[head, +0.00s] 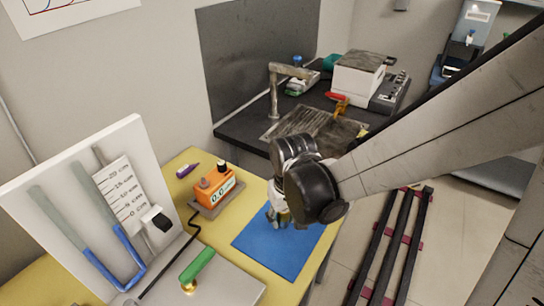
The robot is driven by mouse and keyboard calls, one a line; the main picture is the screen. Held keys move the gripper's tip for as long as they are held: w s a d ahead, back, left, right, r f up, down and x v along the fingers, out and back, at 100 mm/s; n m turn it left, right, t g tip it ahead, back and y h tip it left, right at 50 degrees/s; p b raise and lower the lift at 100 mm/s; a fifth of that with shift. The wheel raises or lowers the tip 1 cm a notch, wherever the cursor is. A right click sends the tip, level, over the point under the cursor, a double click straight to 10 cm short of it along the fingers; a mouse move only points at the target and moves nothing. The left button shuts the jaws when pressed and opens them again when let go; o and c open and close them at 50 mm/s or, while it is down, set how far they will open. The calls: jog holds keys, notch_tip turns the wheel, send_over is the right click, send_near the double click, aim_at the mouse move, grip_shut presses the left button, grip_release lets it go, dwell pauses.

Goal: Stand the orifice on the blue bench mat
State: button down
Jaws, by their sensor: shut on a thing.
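The blue bench mat (262,252) lies flat on the yellow bench, at its right end. My gripper (280,221) is over the upper part of the mat, pointing down, with my wrist above it. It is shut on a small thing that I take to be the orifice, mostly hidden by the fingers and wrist. Only a small greenish-yellow bit shows at the fingertips. I cannot tell whether it touches the mat.
Left of the mat, an orange meter (217,192) stands on the yellow bench (172,182), with a purple marker (187,169) behind it. A white manometer board (60,195) and a green-handled valve (197,265) are further left. The mat's near part is clear.

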aim_at(283, 225)
jog(key=shift+f, duration=1.35)
jog(key=shift+f+b, duration=0.25)
jog(key=shift+b, duration=0.2)
jog(key=c, duration=1.4)
grip_release()
jog(key=shift+r, duration=0.1)
jog(key=r+p, duration=0.1)
jog(key=r, duration=0.3)
jog(key=s+r+p, duration=0.1)
jog(key=r, duration=0.3)
jog(key=r+p, duration=0.1)
jog(key=r, duration=0.3)
jog(key=shift+s+d+r, duration=0.15)
jog(key=shift+s+d, duration=0.05)
jog(key=shift+d, duration=0.05)
jog(key=s+d+r+m+t, duration=0.1)
jog(key=s+d+r+t, duration=0.1)
jog(key=d+r, duration=0.1)
jog(key=s+d+r+m+t, duration=0.1)
jog(key=s+d+r+t, duration=0.1)
jog(key=d, duration=0.3)
jog(key=s+d+r+m+t, duration=0.1)
jog(key=s+d+r, duration=0.3)
jog(key=shift+s+d+r+m+t, duration=0.1)
jog(key=shift+d+r+m+t, duration=0.2)
jog(key=shift+m+t, duration=0.1)
